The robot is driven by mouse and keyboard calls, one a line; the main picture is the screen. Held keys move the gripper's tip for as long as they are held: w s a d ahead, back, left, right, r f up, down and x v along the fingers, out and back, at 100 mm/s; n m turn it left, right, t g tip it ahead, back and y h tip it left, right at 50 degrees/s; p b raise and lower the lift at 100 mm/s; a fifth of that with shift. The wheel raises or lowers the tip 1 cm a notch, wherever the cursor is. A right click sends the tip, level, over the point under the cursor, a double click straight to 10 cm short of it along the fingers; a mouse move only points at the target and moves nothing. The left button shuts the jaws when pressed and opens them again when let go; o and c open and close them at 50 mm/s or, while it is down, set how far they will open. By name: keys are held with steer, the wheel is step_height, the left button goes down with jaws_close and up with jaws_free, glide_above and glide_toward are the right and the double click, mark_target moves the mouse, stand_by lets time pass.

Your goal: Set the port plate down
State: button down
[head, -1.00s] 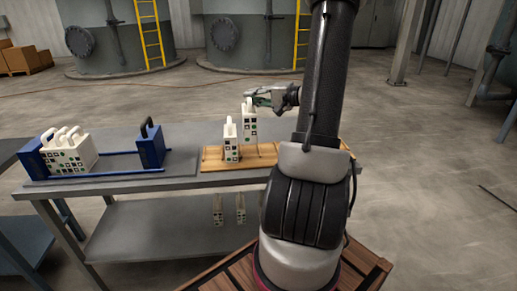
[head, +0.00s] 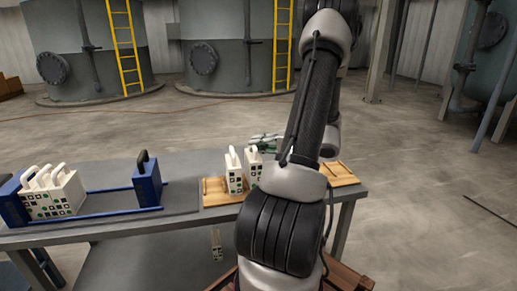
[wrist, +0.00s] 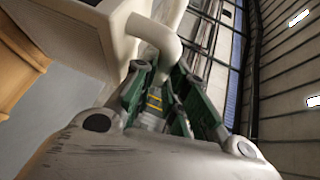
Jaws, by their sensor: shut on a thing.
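My gripper (head: 266,146), with green fingers, is partly hidden behind my arm. It is shut on the handle of a white port plate (head: 254,167) with dark and green square marks, held upright over the wooden rack (head: 216,199). In the wrist view, my gripper (wrist: 160,85) is at the white handle (wrist: 158,42), and the plate body (wrist: 75,30) fills the upper left. My arm hides the plate's right side, and I cannot tell whether its bottom touches the rack. Another white plate (head: 233,174) stands upright just left of it.
On the table's left, a blue press frame (head: 147,184) with rails holds several white plates (head: 52,197). A grey mat surface lies between its end plates. More wooden rack (head: 343,174) shows bare right of my arm. Tanks stand behind.

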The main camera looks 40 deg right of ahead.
steer(key=shift+f, duration=0.55)
steer(key=c, duration=1.4)
jaws_free()
steer(key=shift+f, duration=0.1)
steer(key=shift+c, duration=0.2)
